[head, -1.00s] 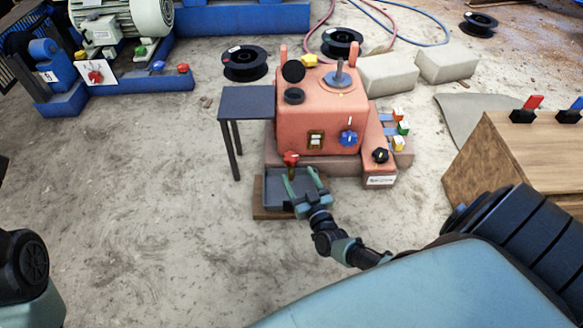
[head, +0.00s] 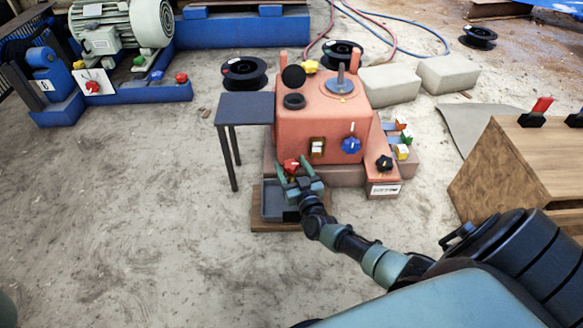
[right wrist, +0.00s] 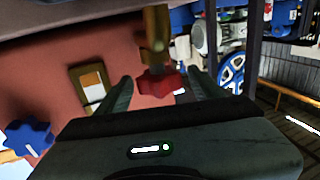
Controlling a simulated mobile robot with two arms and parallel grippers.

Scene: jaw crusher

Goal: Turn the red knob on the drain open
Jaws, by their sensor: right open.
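The red knob (head: 291,165) sits low on the front of the orange jaw crusher (head: 325,112), above a grey tray (head: 272,202) on a wooden board. In the right wrist view the red knob (right wrist: 158,82) is on a brass-coloured drain stem (right wrist: 155,28), between the two fingers. My right gripper (head: 293,170) is open, with one green finger on either side of the knob. In the right wrist view my gripper (right wrist: 160,90) shows a gap between each finger and the knob. How deep the knob lies between the fingertips is hard to tell. My left gripper is not in view.
A blue knob (head: 351,145) and a black knob (head: 384,163) are on the crusher to the right. A dark side table (head: 245,105) stands to the left. A wooden box (head: 520,170) stands at the right.

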